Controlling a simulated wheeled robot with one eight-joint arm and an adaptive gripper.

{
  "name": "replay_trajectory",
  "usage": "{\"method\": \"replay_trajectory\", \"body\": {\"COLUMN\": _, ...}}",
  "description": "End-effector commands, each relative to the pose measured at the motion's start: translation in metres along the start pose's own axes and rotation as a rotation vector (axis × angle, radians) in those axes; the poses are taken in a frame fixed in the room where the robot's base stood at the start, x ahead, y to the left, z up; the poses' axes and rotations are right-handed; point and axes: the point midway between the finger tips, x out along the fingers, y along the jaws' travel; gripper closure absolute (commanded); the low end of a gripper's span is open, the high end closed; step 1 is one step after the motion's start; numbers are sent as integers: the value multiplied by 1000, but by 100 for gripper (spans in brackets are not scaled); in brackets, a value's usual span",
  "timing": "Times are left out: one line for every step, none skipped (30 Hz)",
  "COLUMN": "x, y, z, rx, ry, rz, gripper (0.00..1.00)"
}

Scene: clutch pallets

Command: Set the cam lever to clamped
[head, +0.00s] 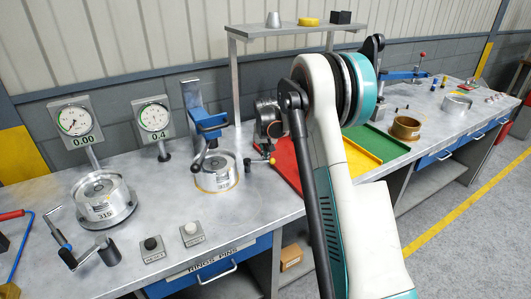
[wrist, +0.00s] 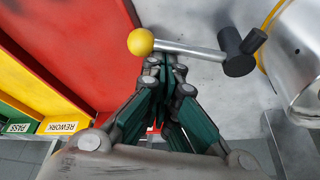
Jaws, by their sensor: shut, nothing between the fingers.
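The cam lever (wrist: 190,48) is a metal rod with a yellow ball knob (wrist: 140,42) at its left end and a black hub (wrist: 238,60) at its right end in the wrist view. In the head view the lever (head: 259,160) lies beside the silver round fixture (head: 217,178), knob to the right. The fixture also shows at the right of the wrist view (wrist: 302,60). My gripper (wrist: 165,66) is shut and empty, its tips close to the rod near the knob. I cannot tell whether they touch. My arm hides part of the head view.
A red tray (wrist: 90,45) lies beside the lever, with yellow and green trays marked REWORK and PASS. A blue press (head: 207,122) stands behind the fixture. Two dial gauges (head: 76,121) (head: 154,118) stand at left.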

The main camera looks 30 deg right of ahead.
Motion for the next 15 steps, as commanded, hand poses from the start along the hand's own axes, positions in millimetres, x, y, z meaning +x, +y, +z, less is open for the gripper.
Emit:
{"method": "replay_trajectory", "body": {"x": 0, "y": 0, "z": 1, "rx": 7, "ry": -1, "rz": 3, "gripper": 100}}
{"method": "replay_trajectory", "body": {"x": 0, "y": 0, "z": 2, "rx": 11, "ry": -1, "rz": 5, "gripper": 100}}
{"method": "replay_trajectory", "body": {"x": -1, "y": 1, "z": 2, "rx": 19, "ry": -1, "rz": 8, "gripper": 100}}
{"method": "replay_trajectory", "body": {"x": -1, "y": 1, "z": 3, "rx": 26, "ry": -1, "rz": 11, "gripper": 100}}
{"method": "replay_trajectory", "body": {"x": -1, "y": 1, "z": 3, "rx": 34, "ry": -1, "rz": 14, "gripper": 100}}
{"method": "replay_trajectory", "body": {"x": -2, "y": 1, "z": 4, "rx": 46, "ry": -1, "rz": 19, "gripper": 100}}
{"method": "replay_trajectory", "body": {"x": -2, "y": 2, "z": 5, "rx": 58, "ry": -1, "rz": 22, "gripper": 100}}
{"method": "replay_trajectory", "body": {"x": -2, "y": 2, "z": 6, "rx": 69, "ry": -1, "rz": 26, "gripper": 100}}
{"method": "replay_trajectory", "body": {"x": -3, "y": 2, "z": 8, "rx": 88, "ry": -1, "rz": 33, "gripper": 100}}
{"method": "replay_trajectory", "body": {"x": -3, "y": 2, "z": 9, "rx": 104, "ry": -1, "rz": 39, "gripper": 100}}
{"method": "replay_trajectory", "body": {"x": -4, "y": 2, "z": 10, "rx": 121, "ry": -1, "rz": 45, "gripper": 100}}
{"method": "replay_trajectory", "body": {"x": -4, "y": 2, "z": 12, "rx": 146, "ry": 0, "rz": 54, "gripper": 100}}
{"method": "replay_trajectory", "body": {"x": -5, "y": 2, "z": 14, "rx": 168, "ry": -1, "rz": 62, "gripper": 100}}
{"method": "replay_trajectory", "body": {"x": -5, "y": 3, "z": 16, "rx": 191, "ry": -1, "rz": 70, "gripper": 100}}
{"method": "replay_trajectory", "body": {"x": -6, "y": 3, "z": 19, "rx": 223, "ry": -1, "rz": 83, "gripper": 100}}
